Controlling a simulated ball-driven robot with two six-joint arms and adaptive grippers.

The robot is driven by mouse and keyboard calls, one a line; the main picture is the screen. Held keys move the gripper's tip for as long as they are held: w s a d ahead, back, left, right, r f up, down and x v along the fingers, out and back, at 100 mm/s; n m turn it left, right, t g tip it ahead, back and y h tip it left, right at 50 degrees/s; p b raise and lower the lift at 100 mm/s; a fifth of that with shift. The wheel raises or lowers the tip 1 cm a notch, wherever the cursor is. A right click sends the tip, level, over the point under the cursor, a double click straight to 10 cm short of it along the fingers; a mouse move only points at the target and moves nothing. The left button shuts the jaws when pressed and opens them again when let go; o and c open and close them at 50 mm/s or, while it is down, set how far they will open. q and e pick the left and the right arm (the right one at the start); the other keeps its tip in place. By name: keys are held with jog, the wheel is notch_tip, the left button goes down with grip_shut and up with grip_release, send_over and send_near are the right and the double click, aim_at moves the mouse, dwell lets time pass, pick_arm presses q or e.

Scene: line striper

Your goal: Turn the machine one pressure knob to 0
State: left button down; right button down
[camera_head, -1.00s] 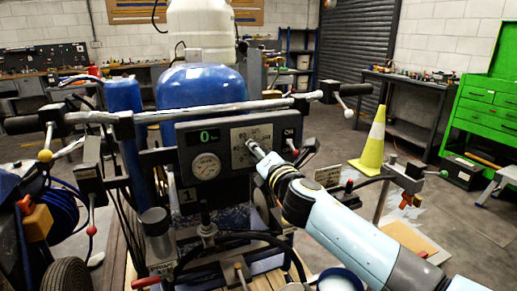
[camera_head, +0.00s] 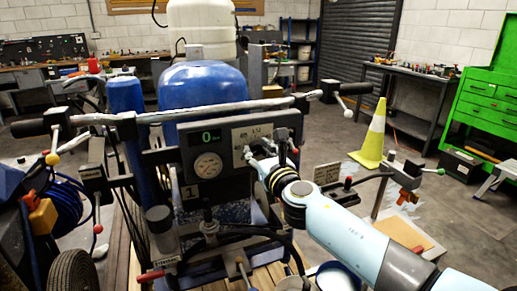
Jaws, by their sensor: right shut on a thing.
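Machine one is the line striper with a grey control panel (camera_head: 228,184) marked "1". Its green display (camera_head: 208,137) reads 0, and a round white gauge (camera_head: 208,165) sits below it. A pale scale plate (camera_head: 246,132) is to the right of the display. My right gripper (camera_head: 255,149) is at the lower part of this plate, shut on the pressure knob. The knob itself is hidden behind the fingers, so its pointer cannot be read. My left gripper is out of view.
A handlebar (camera_head: 215,112) runs across above the panel. A switch (camera_head: 283,133) is just right of my right gripper. Hoses and a lever (camera_head: 150,276) are below the panel. A yellow cone (camera_head: 373,135) stands on the floor to the right.

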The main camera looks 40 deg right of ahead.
jog(key=shift+f+n+p, duration=0.15)
jog(key=shift+n+p, duration=0.15)
jog(key=shift+n, duration=1)
jog(key=shift+s+n, duration=0.1)
jog(key=shift+n, duration=0.2)
jog(key=c, duration=1.1)
grip_release()
jog(key=shift+o, duration=0.8)
jog(key=v, duration=1.2)
